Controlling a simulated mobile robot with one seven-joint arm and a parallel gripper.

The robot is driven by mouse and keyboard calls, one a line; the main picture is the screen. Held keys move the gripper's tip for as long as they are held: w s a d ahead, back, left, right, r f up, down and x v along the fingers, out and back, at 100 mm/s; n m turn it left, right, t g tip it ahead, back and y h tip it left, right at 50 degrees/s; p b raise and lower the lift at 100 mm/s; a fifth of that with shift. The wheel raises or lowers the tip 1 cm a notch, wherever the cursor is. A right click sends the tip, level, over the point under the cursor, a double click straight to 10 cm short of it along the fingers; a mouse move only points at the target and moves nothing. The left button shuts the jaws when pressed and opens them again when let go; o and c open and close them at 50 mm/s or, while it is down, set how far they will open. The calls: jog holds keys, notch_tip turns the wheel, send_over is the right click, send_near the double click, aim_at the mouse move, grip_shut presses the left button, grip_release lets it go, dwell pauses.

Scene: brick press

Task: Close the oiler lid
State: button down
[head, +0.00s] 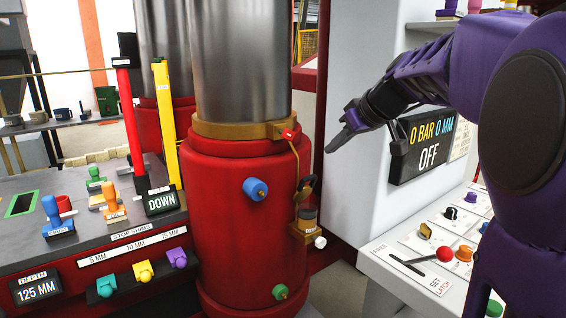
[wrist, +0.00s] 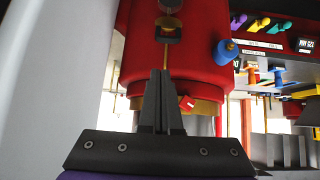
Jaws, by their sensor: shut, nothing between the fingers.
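The oiler (head: 307,213) is a small amber-and-brass cup on the right side of the red press cylinder. Its dark lid (head: 308,184) stands tilted up above the cup, so it looks open. In the wrist view, which is upside down, the oiler (wrist: 168,24) shows at the top, beyond the fingertips; its lid is hard to make out there. My gripper (head: 331,149) is shut and empty, up and to the right of the oiler in the head view, apart from it. Its closed fingers also show in the wrist view (wrist: 160,73).
The red cylinder (head: 236,190) carries a blue knob (head: 255,189) and a thin brass pipe (head: 296,160) above the oiler. A white cabinet with a dark display (head: 423,143) stands to the right. A control panel (head: 375,262) with a red-knobbed lever lies below my arm.

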aim_at(311, 178)
jog(key=shift+g, duration=0.3)
jog(key=x, duration=0.7)
jog(key=a+x, duration=0.1)
jog(key=x, duration=0.2)
jog(key=shift+s+a+f, duration=0.1)
jog(key=shift+s, duration=0.05)
jog(key=shift+f+b, duration=0.2)
jog(key=shift+b, duration=0.15)
jog(key=shift+s+r, duration=0.1)
jog(key=shift+s, duration=0.2)
jog(key=shift+d+b, duration=0.2)
jog(key=shift+b, duration=0.2)
